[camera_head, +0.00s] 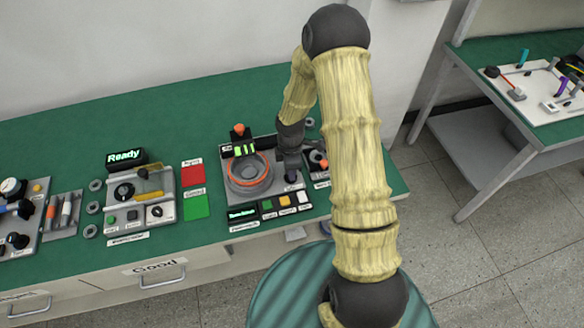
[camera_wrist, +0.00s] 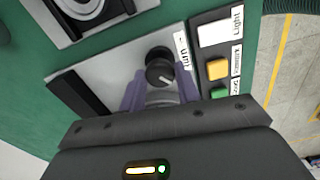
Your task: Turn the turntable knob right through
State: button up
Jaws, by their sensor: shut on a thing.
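The turntable knob (camera_wrist: 160,68) is a small round black knob with a white pointer line, on a light grey plate beside a partly hidden label. My gripper (camera_wrist: 160,84) has its two purple fingers on either side of the knob and is shut on it. In the head view my gripper (camera_head: 291,176) reaches down to the right part of the turntable unit and hides the knob. The turntable (camera_head: 250,188) is a round grey disc with an orange ring around it.
Coloured buttons, yellow (camera_wrist: 217,69) and green, sit right of the knob in the wrist view. A display with green text (camera_head: 243,215) stands in front of the turntable. A red mat (camera_head: 192,174) and a green mat (camera_head: 195,207) lie to its left. A second table (camera_head: 500,70) stands at right.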

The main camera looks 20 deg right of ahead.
jog(key=m, duration=0.3)
jog(key=shift+a+m+b, duration=0.1)
jog(key=shift+m+b, duration=0.2)
jog(key=shift+m, duration=0.1)
jog(key=m, duration=0.3)
jog(key=shift+m+b, duration=0.3)
jog(key=m, duration=0.3)
jog(key=shift+m+b, duration=0.3)
jog(key=m, duration=0.4)
jog(key=shift+w+m, duration=0.1)
jog(key=shift+m, duration=0.2)
jog(key=m, duration=0.6)
jog(key=shift+r, duration=0.1)
jog(key=m+p, duration=0.1)
jog(key=m, duration=0.5)
jog(key=shift+m, duration=0.3)
jog(key=o, duration=1)
